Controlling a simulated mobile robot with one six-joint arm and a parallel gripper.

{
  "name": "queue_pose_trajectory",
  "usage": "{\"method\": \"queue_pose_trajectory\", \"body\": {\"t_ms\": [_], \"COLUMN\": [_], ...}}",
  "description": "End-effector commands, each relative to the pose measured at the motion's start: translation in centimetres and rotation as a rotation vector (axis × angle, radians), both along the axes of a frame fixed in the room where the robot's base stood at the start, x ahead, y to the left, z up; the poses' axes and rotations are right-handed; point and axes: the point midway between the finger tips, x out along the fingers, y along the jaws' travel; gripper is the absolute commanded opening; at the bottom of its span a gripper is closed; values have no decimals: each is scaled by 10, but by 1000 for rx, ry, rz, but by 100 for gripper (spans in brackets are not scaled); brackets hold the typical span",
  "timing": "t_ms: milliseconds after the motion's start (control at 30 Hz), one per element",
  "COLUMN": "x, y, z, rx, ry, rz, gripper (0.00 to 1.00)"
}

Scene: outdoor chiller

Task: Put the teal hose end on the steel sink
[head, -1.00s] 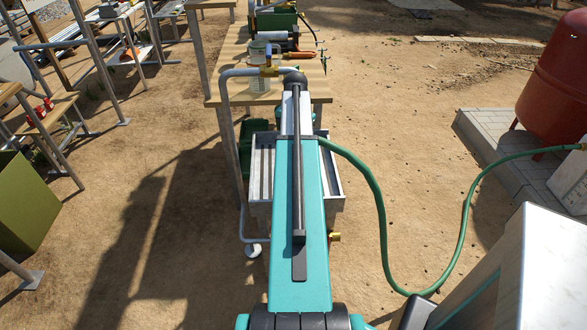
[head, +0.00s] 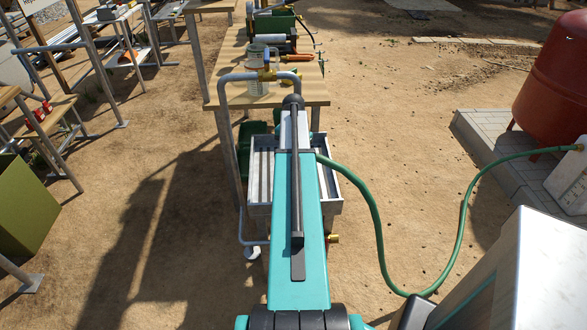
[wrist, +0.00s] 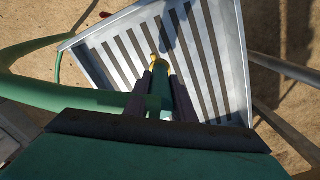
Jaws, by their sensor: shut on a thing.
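The teal hose end, with its yellow tip (wrist: 158,61), is held in my gripper (wrist: 162,84) in the wrist view. The two dark fingers are shut around its teal part, and the tip points away from me over the slatted floor. The steel sink (wrist: 232,60) lies below it. I cannot tell whether the tip touches the slats. In the head view the steel sink (head: 337,208) stands at the near end of the bench, partly hidden by my arm. My gripper and the hose end are hidden there. The green hose (head: 374,220) trails off to the right.
A red tank (head: 562,75) stands on paving at right.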

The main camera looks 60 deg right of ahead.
Motion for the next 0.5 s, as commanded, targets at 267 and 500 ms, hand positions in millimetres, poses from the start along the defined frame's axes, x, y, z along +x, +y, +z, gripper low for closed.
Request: {"method": "queue_pose_trajectory", "body": {"t_ms": [267, 500], "x": [0, 0], "y": [0, 0], "z": [-23, -35], "rx": [2, 0], "ry": [1, 0], "rz": [0, 0], "gripper": [0, 0]}}
